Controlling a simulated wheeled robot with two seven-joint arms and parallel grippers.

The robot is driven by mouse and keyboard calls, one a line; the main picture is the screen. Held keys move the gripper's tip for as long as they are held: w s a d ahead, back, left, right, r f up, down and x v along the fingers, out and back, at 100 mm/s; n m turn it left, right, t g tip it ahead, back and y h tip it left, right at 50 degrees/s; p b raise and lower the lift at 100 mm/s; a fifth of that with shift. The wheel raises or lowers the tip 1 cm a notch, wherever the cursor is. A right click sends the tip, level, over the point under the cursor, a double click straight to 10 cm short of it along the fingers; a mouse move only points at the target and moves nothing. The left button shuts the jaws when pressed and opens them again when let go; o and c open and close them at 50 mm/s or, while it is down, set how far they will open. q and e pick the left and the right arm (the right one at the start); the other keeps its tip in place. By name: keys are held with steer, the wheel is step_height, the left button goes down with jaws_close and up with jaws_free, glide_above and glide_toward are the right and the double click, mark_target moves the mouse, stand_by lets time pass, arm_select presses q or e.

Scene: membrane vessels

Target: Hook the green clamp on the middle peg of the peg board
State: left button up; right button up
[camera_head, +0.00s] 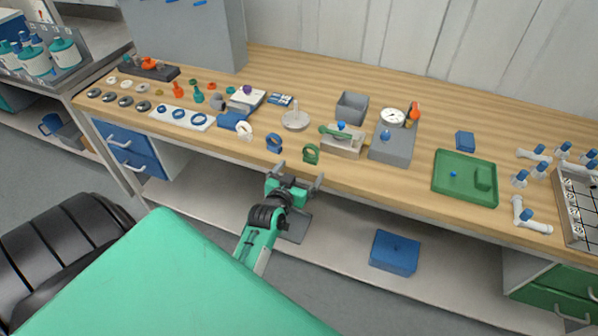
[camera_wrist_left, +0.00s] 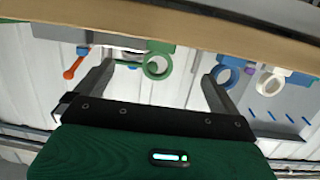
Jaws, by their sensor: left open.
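The green clamp (camera_head: 311,153), a ring with a small block, stands on the wooden bench near its front edge. It also shows in the wrist view (camera_wrist_left: 157,64), between and beyond the fingers. My left gripper (camera_head: 300,171) is open and empty, in front of the bench edge and just short of the green clamp, not touching it. In the wrist view its fingers (camera_wrist_left: 156,75) are wide apart. The grey peg board (camera_head: 188,35) stands at the back left of the bench. Some blue pegs (camera_head: 185,4) show at the picture's top edge; the rest are cut off. My right gripper is not in view.
A blue clamp (camera_head: 274,142) and a white clamp (camera_head: 245,131) stand left of the green one. A grey block with a green-handled fixture (camera_head: 342,140) stands close behind it. A green tray (camera_head: 464,178) lies further right. The bench's front edge (camera_head: 400,202) is near my gripper.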

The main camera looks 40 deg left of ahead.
mark_target(310, 158)
arm_select(q)
steer(key=b+x, duration=0.1)
steer(key=x, duration=0.5)
steer(key=shift+w+f+b, duration=0.1)
steer(key=shift+b, duration=0.2)
steer(key=shift+x, duration=0.75)
steer(key=c, duration=1.8)
step_height(310, 158, up, 6)
steer(key=p, duration=0.5)
steer(key=shift+p, duration=0.4)
